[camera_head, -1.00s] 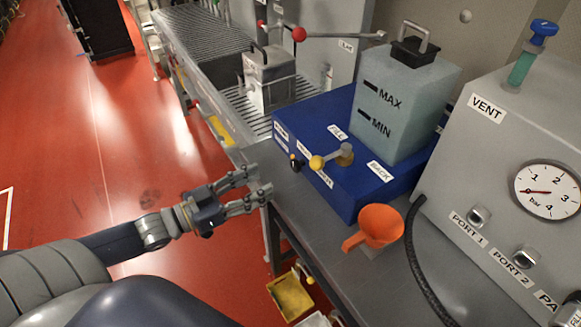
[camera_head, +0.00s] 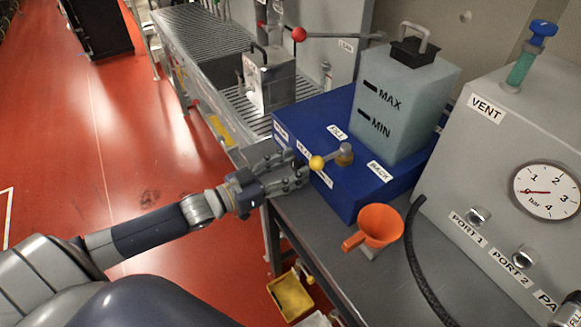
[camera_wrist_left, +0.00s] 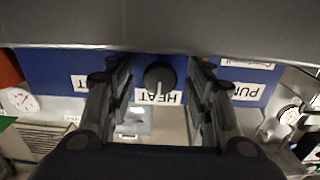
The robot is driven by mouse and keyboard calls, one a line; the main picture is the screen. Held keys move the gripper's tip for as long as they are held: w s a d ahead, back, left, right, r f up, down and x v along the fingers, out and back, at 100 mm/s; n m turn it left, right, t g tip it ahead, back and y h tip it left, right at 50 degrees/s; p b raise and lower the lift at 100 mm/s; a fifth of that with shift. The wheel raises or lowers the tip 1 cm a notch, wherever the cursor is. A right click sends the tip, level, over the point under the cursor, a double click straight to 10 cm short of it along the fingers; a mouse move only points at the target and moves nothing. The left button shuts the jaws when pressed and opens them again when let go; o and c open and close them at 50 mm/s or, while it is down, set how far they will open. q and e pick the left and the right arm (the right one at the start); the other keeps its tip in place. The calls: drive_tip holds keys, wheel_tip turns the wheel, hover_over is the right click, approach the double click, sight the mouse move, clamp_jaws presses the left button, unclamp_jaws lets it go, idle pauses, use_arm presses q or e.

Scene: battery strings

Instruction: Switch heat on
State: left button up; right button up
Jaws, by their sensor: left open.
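A round black knob (camera_wrist_left: 160,76) with a light pointer mark shows in the left wrist view, above an upside-down HEAT label (camera_wrist_left: 172,98) on the front of the blue unit. My left gripper (camera_wrist_left: 157,70) is open, with one finger on each side of the knob. I cannot tell whether the fingers touch it. In the head view, my left gripper (camera_head: 290,170) is at the left front face of the blue unit (camera_head: 352,196) and hides the knob. My right gripper is not in view.
A yellow-tipped lever (camera_head: 317,163) sits on the blue unit close to my fingers, below the MAX/MIN tank (camera_head: 385,125). An orange funnel (camera_head: 380,225) and a black hose (camera_head: 415,255) are to the right. Another label, PUMP (camera_wrist_left: 240,91), is beside HEAT.

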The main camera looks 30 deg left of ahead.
use_arm(q)
drive_tip(key=c, duration=1.1)
drive_tip(key=shift+o, duration=0.2)
drive_tip(key=shift+m, duration=0.3)
drive_tip(key=shift+r+m+p, duration=0.1)
drive_tip(key=shift+m+p, duration=0.35)
drive_tip(key=shift+m, duration=0.45)
drive_tip(key=m+p, duration=0.1)
drive_tip(key=m, duration=0.2)
drive_tip(key=shift+m, duration=0.4)
drive_tip(key=m, duration=0.3)
drive_tip(key=shift+m, duration=1.3)
